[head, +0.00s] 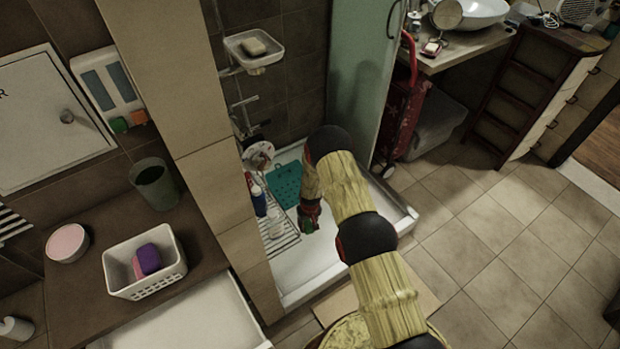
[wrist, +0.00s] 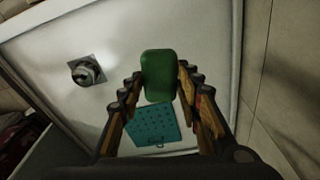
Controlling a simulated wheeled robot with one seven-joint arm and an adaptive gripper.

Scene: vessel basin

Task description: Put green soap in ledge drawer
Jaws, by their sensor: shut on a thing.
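The green soap (wrist: 158,76) is between the two fingers of my gripper (wrist: 160,84) in the wrist view, and the gripper is shut on it. In the head view my gripper (head: 309,214) hangs over the white shower tray (head: 317,262), and only a small green bit of the soap shows there. A white open drawer (head: 200,322) stands out below the brown ledge (head: 75,295) at the lower left. Its visible inside looks empty, and the frame's bottom edge cuts it off.
On the ledge are a white basket (head: 150,287) with a purple sponge (head: 147,259), a pink round tin (head: 67,243) and a dark cup (head: 155,183). A tiled wall edge (head: 215,180) and a wire rack with bottles (head: 278,235) lie between my gripper and the ledge.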

